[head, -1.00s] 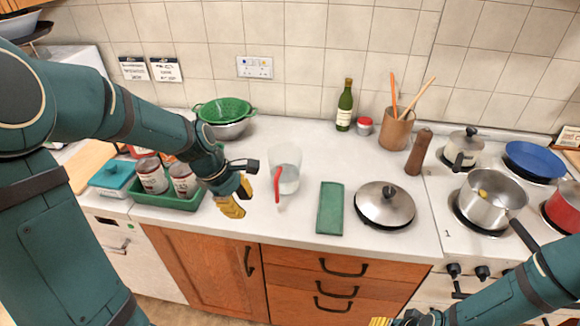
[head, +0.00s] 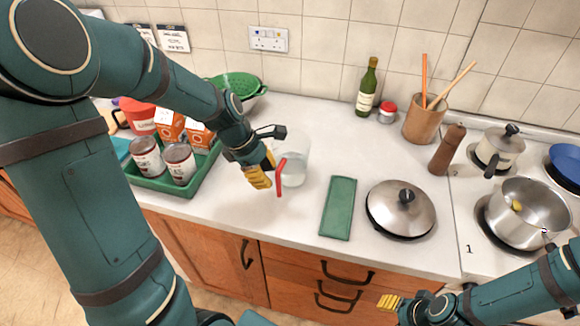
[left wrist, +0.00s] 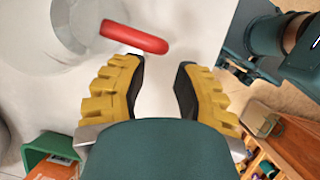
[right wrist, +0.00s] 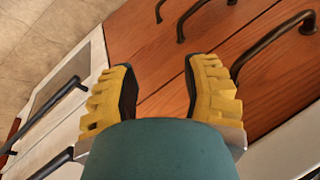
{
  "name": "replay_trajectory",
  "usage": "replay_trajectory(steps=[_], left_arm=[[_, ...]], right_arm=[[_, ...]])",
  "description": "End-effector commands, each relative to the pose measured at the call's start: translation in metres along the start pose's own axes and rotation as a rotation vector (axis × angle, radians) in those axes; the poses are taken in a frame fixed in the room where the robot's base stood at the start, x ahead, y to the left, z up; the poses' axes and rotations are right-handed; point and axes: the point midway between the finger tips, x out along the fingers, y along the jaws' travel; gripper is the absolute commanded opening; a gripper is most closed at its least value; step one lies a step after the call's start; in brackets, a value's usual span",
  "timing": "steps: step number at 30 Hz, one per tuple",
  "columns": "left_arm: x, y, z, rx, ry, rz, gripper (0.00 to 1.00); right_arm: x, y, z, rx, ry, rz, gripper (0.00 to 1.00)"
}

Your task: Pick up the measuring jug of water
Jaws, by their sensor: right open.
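The clear measuring jug (head: 297,160) with water in it stands upright on the white counter. Its red handle (head: 281,177) faces toward the front left. My left gripper (head: 264,172) is just left of the handle at counter height. In the left wrist view the jug (left wrist: 85,25) is at the top left. There its red handle (left wrist: 135,37) lies just beyond the open yellow fingers (left wrist: 160,80), not between them. My right gripper (head: 388,302) is low in front of the drawers. In the right wrist view its fingers (right wrist: 160,85) are apart and empty.
A green tray (head: 160,193) with cans and boxes stands left of the jug. A green cloth (head: 338,208) and a pan lid (head: 401,209) lie to its right. A green colander (head: 237,84) is behind. The counter before the jug is clear.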

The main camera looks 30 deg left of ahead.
Motion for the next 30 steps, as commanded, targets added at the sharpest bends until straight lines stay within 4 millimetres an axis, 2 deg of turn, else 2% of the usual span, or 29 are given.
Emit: replay_trajectory(steps=[5,15,24,25,27,28,30], left_arm=[[0.011,0.000,0.000,0.000,0.000,0.000,0.29],[0.055,0.002,0.002,-0.001,0.000,-0.001,0.29],[0.059,0.003,0.003,0.000,0.000,0.001,0.29],[0.059,0.003,0.003,0.000,0.000,0.001,0.33],[0.059,0.003,0.003,0.000,0.000,0.001,0.08],[0.059,0.003,0.003,0.000,0.000,0.001,0.00],[0.059,0.003,0.003,0.000,0.000,0.001,0.00]], right_arm=[[0.003,0.001,0.001,-0.001,-0.003,0.000,0.47],[0.014,0.005,0.007,-0.004,-0.014,-0.002,0.47],[0.014,0.005,0.007,-0.005,-0.015,-0.002,0.47],[0.014,0.005,0.007,-0.005,-0.015,-0.002,0.47],[0.014,0.005,0.007,-0.005,-0.015,-0.002,0.47],[0.014,0.005,0.007,-0.005,-0.015,-0.002,0.47],[0.014,0.005,0.007,-0.005,-0.015,-0.002,0.47]])
